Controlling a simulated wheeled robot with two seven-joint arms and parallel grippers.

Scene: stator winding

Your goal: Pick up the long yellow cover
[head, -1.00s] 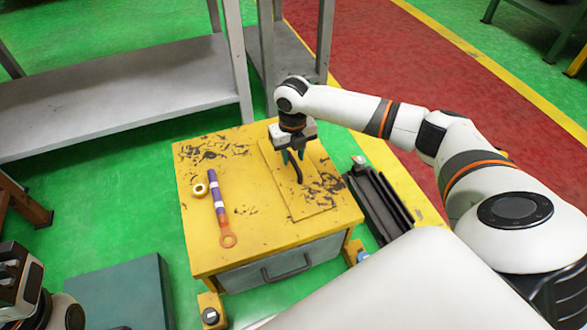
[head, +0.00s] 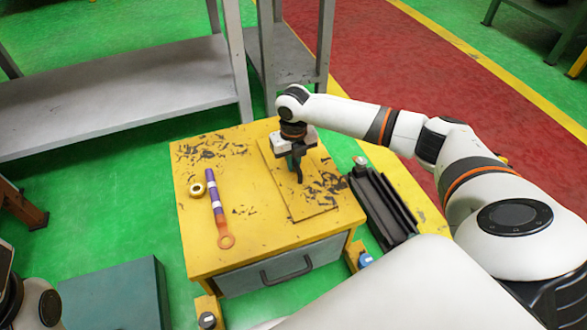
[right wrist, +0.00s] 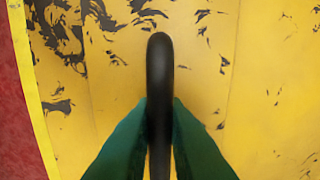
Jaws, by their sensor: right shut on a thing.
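The long yellow cover (head: 312,207) is a thin flat plate lying on the right part of the yellow cabinet top. It has scuffed black patches and a black bar handle (right wrist: 159,75) standing along its middle. My right gripper (head: 295,163) is over the cover, pointing down. In the right wrist view its green fingers (right wrist: 160,125) press on both sides of the black handle. The cover appears to lie flat on the cabinet, with no visible gap beneath it. Only part of my left arm shows at the lower left edge; its fingers are out of view.
On the yellow cabinet (head: 200,240) lie a purple, white and orange stick (head: 216,204) and a small yellow ring (head: 197,190), left of the cover. Black rails (head: 384,208) stand right of the cabinet. Grey shelves (head: 110,95) stand behind, and a teal box (head: 115,295) in front left.

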